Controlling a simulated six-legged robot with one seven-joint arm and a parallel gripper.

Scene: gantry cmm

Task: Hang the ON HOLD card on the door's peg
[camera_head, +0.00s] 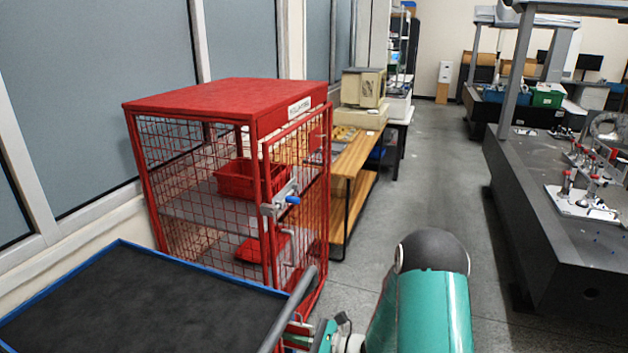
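The red wire-mesh cage (205,92) stands at left centre, its mesh door (310,221) on the right-hand side facing the aisle. A metal latch (269,209) with a blue-tipped part (292,200) is on the door; I cannot tell whether this is the peg. I cannot make out an ON HOLD card. My teal arm rises at the bottom centre, below the door. A small teal and grey part by the bottom edge seems to be my arm's end (322,338); its fingers are cut off or hidden, and I see nothing clearly held.
A black-topped cart with a blue rim (62,274) fills the lower left, its grey handle (288,312) near the door's foot. Red bins (235,180) are inside the cage. A wooden bench (352,160) stands behind. A dark machine table (560,220) is at right; the aisle floor is clear.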

